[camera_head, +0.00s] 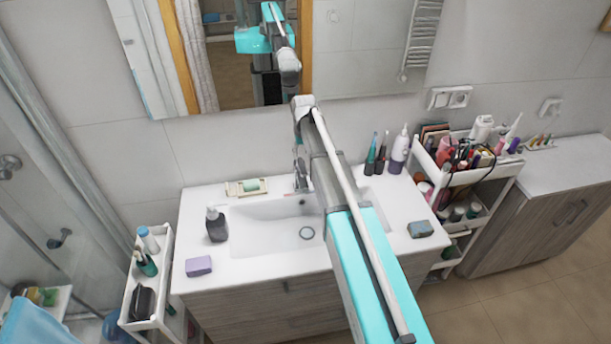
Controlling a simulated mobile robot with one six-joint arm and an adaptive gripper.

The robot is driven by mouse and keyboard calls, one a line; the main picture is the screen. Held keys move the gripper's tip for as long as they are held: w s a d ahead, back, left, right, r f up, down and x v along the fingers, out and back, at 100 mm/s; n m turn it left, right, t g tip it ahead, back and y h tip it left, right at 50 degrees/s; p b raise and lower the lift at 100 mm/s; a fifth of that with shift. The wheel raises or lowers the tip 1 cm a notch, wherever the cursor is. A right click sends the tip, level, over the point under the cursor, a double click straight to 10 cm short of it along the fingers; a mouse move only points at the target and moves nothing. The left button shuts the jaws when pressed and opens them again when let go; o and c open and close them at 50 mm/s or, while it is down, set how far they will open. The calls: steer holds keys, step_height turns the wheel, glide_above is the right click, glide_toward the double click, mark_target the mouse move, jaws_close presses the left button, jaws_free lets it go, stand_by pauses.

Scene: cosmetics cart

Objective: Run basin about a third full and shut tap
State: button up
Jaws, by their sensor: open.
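The chrome tap (300,184) stands at the back edge of the basin. My gripper (299,165) is at the end of my arm, low over the tap, open and small in view. I cannot tell whether it touches the tap lever. My arm hides the right part of the basin.
A dark soap bottle (216,224), a purple sponge (198,266) and a soap dish (246,187) are on the left of the counter. Several bottles and a blue-grey sponge (420,229) are on its right. A loaded cart (470,175) stands right; a mirror (350,50) hangs behind.

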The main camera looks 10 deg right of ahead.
mark_target(304, 172)
steer(key=shift+f+b, duration=3.8)
steer(key=shift+f, duration=0.3)
jaws_close()
